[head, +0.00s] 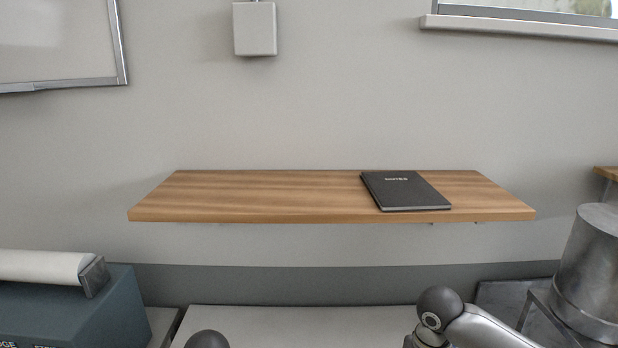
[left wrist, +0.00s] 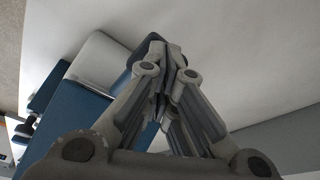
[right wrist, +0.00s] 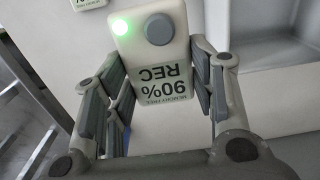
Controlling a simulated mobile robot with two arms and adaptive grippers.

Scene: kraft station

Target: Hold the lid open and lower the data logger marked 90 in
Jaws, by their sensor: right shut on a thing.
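The data logger (right wrist: 154,50) is a white block with a lit green lamp, a round grey button and an upside-down "90% REC" label in the right wrist view. My right gripper (right wrist: 157,90) is shut on it, one finger on each side. My left gripper (left wrist: 165,55) has its fingertips close together, with nothing clearly between them. Beyond it in the left wrist view is a blue body (left wrist: 72,125) with a whitish panel (left wrist: 100,60); I cannot tell whether this is the lid, or whether the fingers touch it. The head view shows neither gripper.
In the head view, a wooden shelf (head: 270,195) holds a black notebook (head: 405,190). A metal cylinder (head: 592,265) stands at the right.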

